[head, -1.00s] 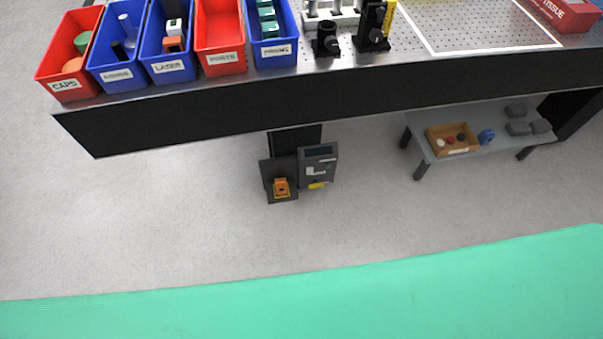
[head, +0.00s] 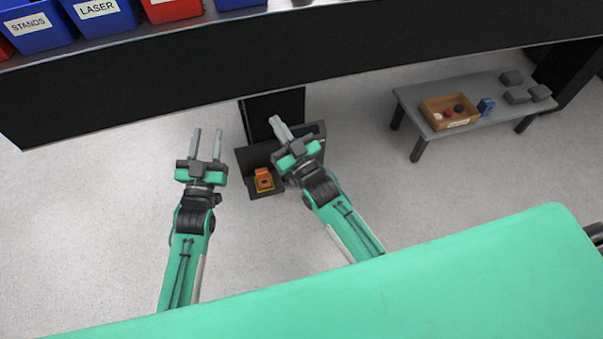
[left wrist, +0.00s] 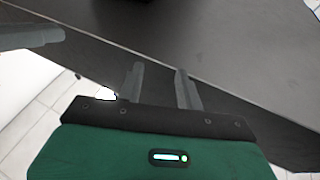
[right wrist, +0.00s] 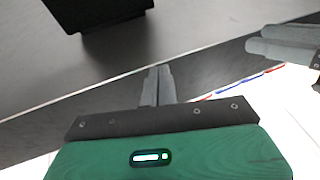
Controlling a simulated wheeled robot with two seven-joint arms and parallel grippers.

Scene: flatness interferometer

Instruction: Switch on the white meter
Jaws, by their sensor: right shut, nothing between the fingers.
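I cannot make out a white meter in any view. In the head view, a dark grey box (head: 318,130) stands under the bench, mostly hidden behind my right gripper. My right gripper (head: 275,119) is shut and empty in front of it; its closed fingers also show in the right wrist view (right wrist: 158,70). My left gripper (head: 206,131) is open and empty, to the left of the box; its parted fingers also show in the left wrist view (left wrist: 158,70).
An orange device (head: 263,180) sits on a black stand (head: 250,158) beside the box. The black bench front (head: 150,90) spans above. A low grey table (head: 408,98) at right holds a wooden tray (head: 432,121) and a blue item (head: 486,106).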

